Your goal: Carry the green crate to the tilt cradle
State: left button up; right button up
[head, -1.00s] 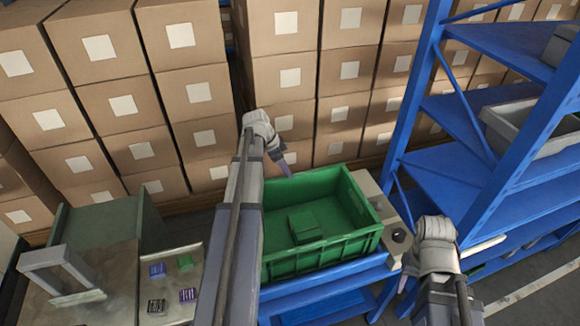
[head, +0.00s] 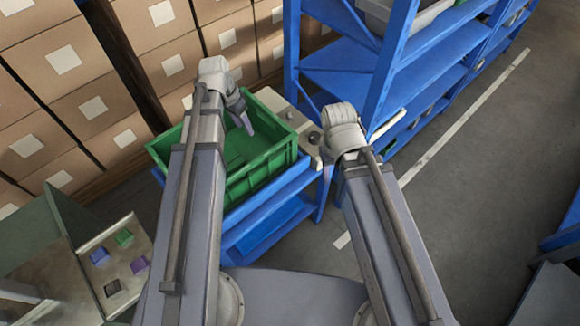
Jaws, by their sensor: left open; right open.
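The green crate (head: 262,178) is an open-topped box in the middle of the head view, resting on a blue stand (head: 268,212). My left arm crosses in front of its left part. My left gripper (head: 241,116) is open and empty, with its fingers pointing down over the far part of the crate's opening. My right gripper (head: 340,135) is open to the right of the crate and apart from it; its fingers are mostly hidden by its own wrist. I cannot make out the tilt cradle for certain.
A beige panel with a dark knob (head: 314,138) adjoins the crate's right side. A blue shelf rack (head: 345,75) stands behind it, and stacked cartons (head: 65,110) line the back left. A metal tray (head: 110,262) holds several small blocks.

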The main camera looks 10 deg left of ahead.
pick_arm(q)
jog(key=s+d+n+g+y, duration=0.1)
jog(key=s+d+n+y, duration=0.1)
jog(key=s+d, duration=1.1)
jog(key=d+y, duration=0.1)
jog(key=d, duration=0.2)
jog(key=shift+s+d+n, duration=0.3)
jog(key=shift+s+d, duration=0.1)
jog(key=shift+f, duration=0.15)
